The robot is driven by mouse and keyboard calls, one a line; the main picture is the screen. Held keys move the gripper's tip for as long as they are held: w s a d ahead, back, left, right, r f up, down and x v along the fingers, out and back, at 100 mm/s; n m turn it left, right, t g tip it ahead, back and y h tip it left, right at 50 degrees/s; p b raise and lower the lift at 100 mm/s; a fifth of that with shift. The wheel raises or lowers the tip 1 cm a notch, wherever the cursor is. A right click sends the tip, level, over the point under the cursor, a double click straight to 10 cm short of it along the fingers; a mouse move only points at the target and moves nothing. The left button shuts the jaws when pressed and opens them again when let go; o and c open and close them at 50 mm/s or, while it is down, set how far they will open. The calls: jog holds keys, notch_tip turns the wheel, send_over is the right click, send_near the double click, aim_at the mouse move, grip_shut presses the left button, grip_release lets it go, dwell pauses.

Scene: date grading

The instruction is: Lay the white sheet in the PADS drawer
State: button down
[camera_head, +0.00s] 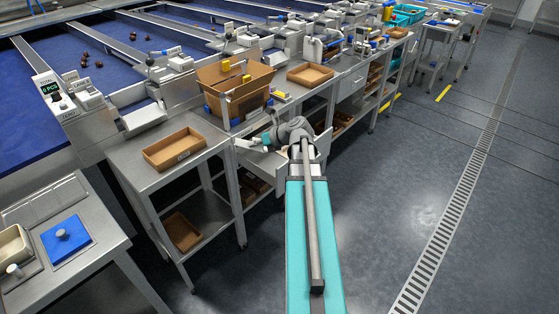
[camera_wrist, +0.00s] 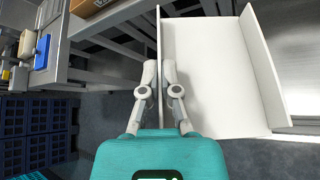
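A white drawer (camera_wrist: 215,85) is pulled open and fills much of the right of the wrist view. Its inside looks bare and white, and I cannot make out a separate white sheet in either view. No PADS label can be read on it. My gripper (camera_wrist: 159,68) has one finger on each side of the drawer's thin upright front panel, with the fingers close against it. In the head view, my gripper (camera_head: 268,139) is at the open drawer (camera_head: 258,160) under the bench, and my arm hides part of it.
A brown tray (camera_head: 173,149) lies on the steel table to the left, with another on its lower shelf. A cardboard box (camera_head: 236,88) stands on the bench behind the drawer. The floor (camera_head: 400,175) to the right is clear. Blue crates (camera_wrist: 30,130) show at lower left.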

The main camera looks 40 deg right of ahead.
jog(key=shift+s+d+f+m+b, duration=0.35)
jog(key=shift+s+d+f+m, duration=0.25)
jog(key=shift+d+f+m, duration=0.25)
jog(key=shift+a, duration=0.1)
jog(key=w+d+f+b, duration=0.8)
jog(key=w+f+b, duration=0.1)
jog(key=w, duration=0.1)
jog(key=shift+d, duration=0.15)
jog(key=shift+w, duration=0.1)
jog(key=shift+w+d+f+b, duration=0.15)
jog(key=shift+w+f+b, duration=0.05)
jog(key=shift+f+b, duration=0.8)
jog(key=shift+w+d+f+b, duration=0.1)
jog(key=shift+w+f+b, duration=0.05)
jog(key=shift+f+b, duration=0.85)
